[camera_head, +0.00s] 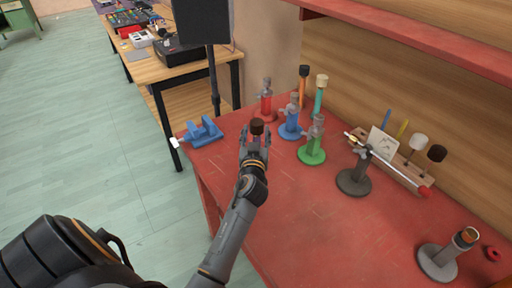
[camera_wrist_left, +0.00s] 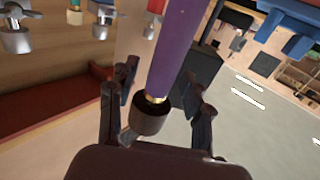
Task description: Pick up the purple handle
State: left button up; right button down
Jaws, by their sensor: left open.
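The purple handle (camera_wrist_left: 178,45) shows large in the left wrist view, with a gold ring and a dark brown end piece (camera_wrist_left: 150,118) at its near end. In the head view only a brown end (camera_head: 257,126) shows between the fingers, and the purple part is hidden. My right gripper is not in view.
Red (camera_head: 267,108), blue (camera_head: 290,130) and green (camera_head: 312,153) clamp stands are close beyond the gripper. A blue vise (camera_head: 204,131) is at the bench's left edge. A dark stand (camera_head: 353,182) and a mallet rack are at right. The front bench surface (camera_head: 310,225) is clear.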

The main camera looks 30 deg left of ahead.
pick_arm(q)
jog(key=shift+d+r, duration=0.15)
jog(key=shift+s+d+r, duration=0.2)
jog(key=shift+s, duration=0.05)
jog(key=shift+s+d+r, duration=0.15)
jog(key=shift+c, duration=0.4)
jog(key=c, duration=0.7)
grip_shut()
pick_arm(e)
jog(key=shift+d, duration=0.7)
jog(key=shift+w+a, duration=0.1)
